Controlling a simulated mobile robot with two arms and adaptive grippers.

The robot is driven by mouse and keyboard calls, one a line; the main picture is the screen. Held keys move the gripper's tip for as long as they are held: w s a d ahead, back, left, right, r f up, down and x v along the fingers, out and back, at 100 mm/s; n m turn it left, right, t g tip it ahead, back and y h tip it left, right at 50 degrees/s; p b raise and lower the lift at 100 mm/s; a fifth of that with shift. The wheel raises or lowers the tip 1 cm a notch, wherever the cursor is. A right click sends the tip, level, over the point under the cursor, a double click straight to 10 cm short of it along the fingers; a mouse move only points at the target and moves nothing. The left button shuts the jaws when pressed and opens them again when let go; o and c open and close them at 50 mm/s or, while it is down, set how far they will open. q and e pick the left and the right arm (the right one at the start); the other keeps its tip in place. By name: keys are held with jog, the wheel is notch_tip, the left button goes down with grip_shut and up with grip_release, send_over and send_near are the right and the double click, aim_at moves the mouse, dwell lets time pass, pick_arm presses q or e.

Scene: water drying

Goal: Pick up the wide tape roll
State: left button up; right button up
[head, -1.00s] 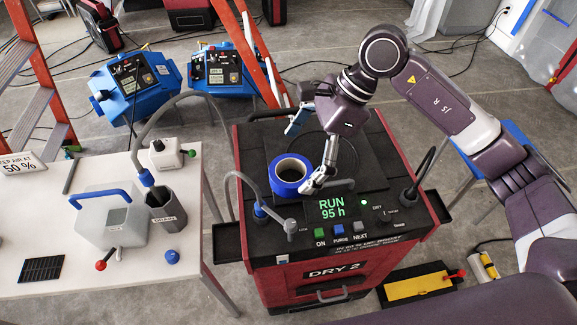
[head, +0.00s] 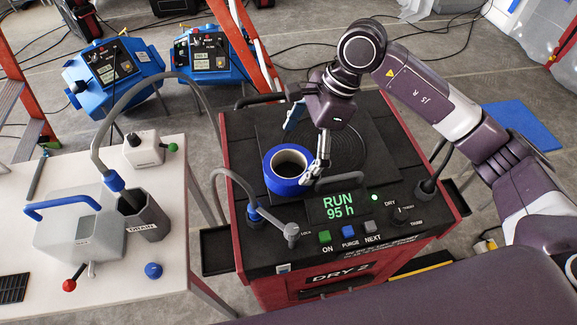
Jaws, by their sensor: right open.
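The wide tape roll (head: 281,185) is blue with a pale core and lies flat on the black top of the red dryer unit (head: 235,175), left of the green RUN 95 h display (head: 337,205). My right gripper (head: 301,158) is open and reaches down over the roll. One finger hangs at the roll's right side, close to its rim; the other is above its far side. I cannot tell whether either finger touches it. My left gripper is out of view.
A white table (head: 175,200) at left holds a grey container (head: 80,222), a drain cup (head: 147,218) and a blue ball (head: 153,270). Blue machines (head: 112,70) stand behind on the floor.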

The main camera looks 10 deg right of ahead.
aim_at(282, 176)
jog(key=p+x, duration=0.1)
jog(key=x, duration=0.4)
jog(key=shift+f+p, duration=0.1)
jog(key=shift+p, duration=0.25)
jog(key=c, duration=1.2)
